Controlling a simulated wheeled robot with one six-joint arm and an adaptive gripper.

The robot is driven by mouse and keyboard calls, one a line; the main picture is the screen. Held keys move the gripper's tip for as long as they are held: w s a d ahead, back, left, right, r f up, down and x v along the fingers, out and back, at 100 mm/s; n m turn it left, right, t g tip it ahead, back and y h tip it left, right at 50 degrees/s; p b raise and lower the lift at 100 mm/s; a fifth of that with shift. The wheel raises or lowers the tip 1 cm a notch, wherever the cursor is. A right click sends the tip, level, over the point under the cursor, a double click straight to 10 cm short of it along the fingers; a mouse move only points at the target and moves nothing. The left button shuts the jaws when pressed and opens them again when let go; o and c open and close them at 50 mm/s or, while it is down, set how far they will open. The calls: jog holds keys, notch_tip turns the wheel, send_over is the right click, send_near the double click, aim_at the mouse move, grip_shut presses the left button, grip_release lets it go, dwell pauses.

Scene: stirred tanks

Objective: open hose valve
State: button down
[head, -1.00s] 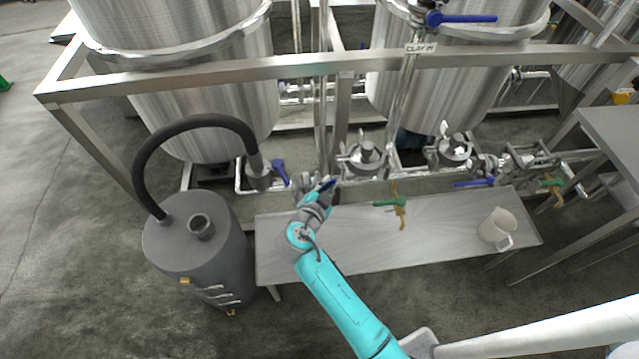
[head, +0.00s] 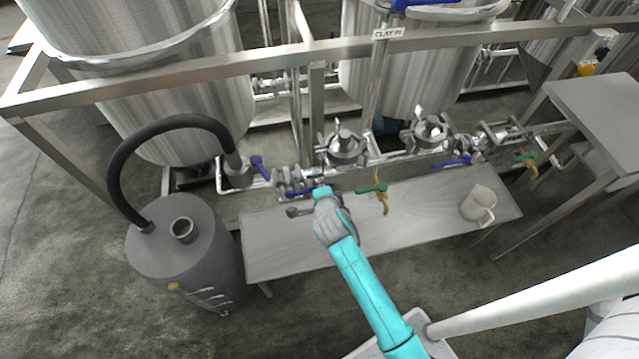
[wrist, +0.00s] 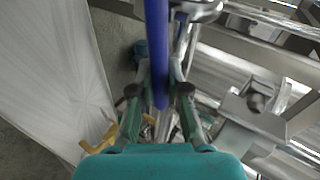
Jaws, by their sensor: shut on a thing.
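A blue valve handle (head: 306,193) lies nearly level along the front of the low pipework, above the back of the steel bench. My gripper (head: 323,191) is at its right end. In the wrist view the same blue handle (wrist: 157,50) runs between the two fingers, and my gripper (wrist: 159,75) is shut on it. The valve body (head: 287,180) under the handle is partly hidden. A second blue handle (head: 259,167) stands tilted to the left, beside the fitting where the black hose (head: 172,121) ends.
The grey drum (head: 185,250) carries the hose's other end. The steel bench (head: 420,215) bears a pale jug (head: 478,204) at its right. A green-handled tap (head: 372,188) is close to the right of my gripper. The frame rail (head: 230,75) crosses above.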

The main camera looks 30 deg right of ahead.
jog(key=shift+f, duration=0.3)
dwell(0.4)
jog(key=c, duration=1.1)
grip_release()
jog(key=shift+c, duration=0.2)
jog(key=v, duration=1.2)
jog(key=shift+d, duration=0.2)
jog(key=shift+s, duration=0.1)
